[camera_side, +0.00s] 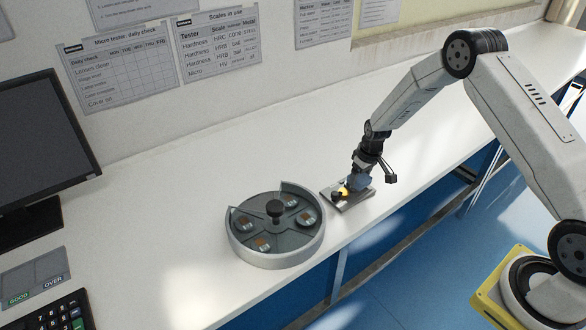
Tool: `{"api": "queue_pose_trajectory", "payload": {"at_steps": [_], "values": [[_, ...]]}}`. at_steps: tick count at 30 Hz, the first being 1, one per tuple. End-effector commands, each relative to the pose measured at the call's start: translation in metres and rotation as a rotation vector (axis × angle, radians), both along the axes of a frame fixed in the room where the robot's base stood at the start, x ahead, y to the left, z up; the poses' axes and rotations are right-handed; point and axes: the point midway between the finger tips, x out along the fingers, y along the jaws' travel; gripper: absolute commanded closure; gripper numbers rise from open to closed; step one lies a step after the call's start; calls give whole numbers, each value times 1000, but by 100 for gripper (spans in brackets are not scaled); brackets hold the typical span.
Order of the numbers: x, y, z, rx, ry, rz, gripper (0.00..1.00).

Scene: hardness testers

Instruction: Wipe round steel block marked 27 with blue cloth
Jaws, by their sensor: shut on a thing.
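My gripper (358,180) points down over a small flat grey metal plate (358,203) near the bench's front edge.
A monitor (40,150) stands at the left. A grey pad marked GOOD and OVER (35,278) and a black keypad (52,312) lie at the front left. Paper charts hang on the wall. The white bench behind the dish is clear.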

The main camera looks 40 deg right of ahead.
Motion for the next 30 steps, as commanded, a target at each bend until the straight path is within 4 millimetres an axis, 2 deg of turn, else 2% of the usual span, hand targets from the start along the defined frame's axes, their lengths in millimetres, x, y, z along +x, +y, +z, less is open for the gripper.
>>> {"api": "queue_pose_trajectory", "payload": {"at_steps": [2,17,30], "values": [[-7,-6,-1,0,2,-3,66],[28,27,-1,0,0,3,66],[-4,-3,0,0,3,-2,66]]}}
